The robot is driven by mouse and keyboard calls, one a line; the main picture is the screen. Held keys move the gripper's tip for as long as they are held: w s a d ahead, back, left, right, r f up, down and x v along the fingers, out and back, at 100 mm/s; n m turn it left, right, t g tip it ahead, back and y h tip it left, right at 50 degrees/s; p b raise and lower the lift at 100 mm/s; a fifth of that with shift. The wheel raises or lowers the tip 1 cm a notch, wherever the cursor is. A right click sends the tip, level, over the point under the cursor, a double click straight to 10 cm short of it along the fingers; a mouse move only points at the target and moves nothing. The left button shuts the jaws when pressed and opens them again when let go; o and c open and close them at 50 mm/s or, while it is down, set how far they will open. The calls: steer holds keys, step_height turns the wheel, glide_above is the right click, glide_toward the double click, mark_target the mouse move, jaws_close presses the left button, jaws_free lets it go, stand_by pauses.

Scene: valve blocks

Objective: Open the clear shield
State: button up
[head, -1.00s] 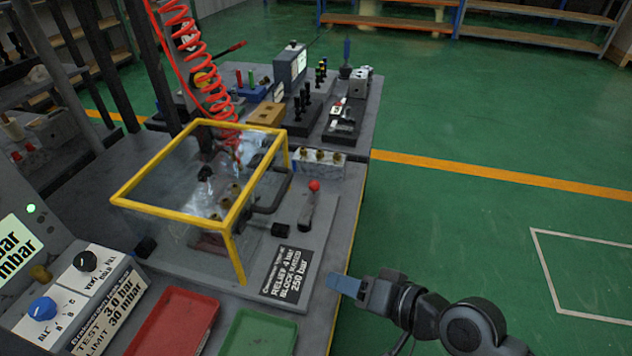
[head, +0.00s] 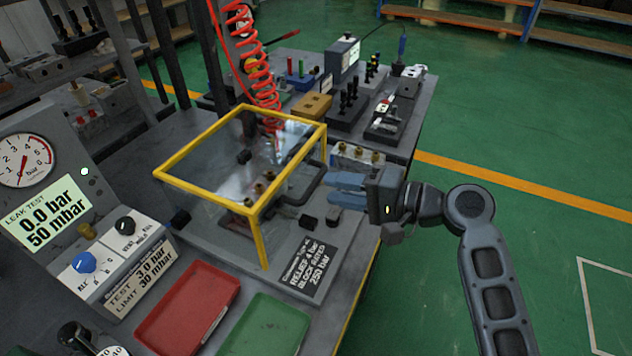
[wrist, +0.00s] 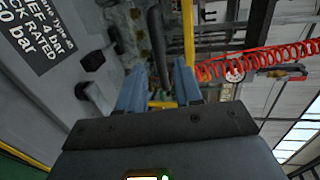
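The clear shield (head: 222,150) is a see-through box with a yellow frame, standing down over brass fittings on the bench plate in the head view. A dark bar handle (head: 309,190) juts from its right side. My gripper (head: 332,187) is just right of the handle, with its blue fingers pointing left at it. In the wrist view my gripper (wrist: 158,75) shows two fingers apart, with the dark handle (wrist: 158,45) in line with the gap between them. I see no clear contact. The red-tipped lever by the shield is hidden behind the gripper.
A relief rating plate (head: 305,268) lies in front of the shield. A red tray (head: 188,308) and a green tray (head: 265,328) are at the front. A leak test panel (head: 45,215) stands left. A red coiled hose (head: 262,75) hangs behind the shield. Open floor lies right.

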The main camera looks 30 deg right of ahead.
mark_target(314, 182)
steer(key=shift+p+x, duration=0.35)
steer(key=shift+x, duration=2.45)
steer(key=shift+c, duration=0.3)
jaws_close()
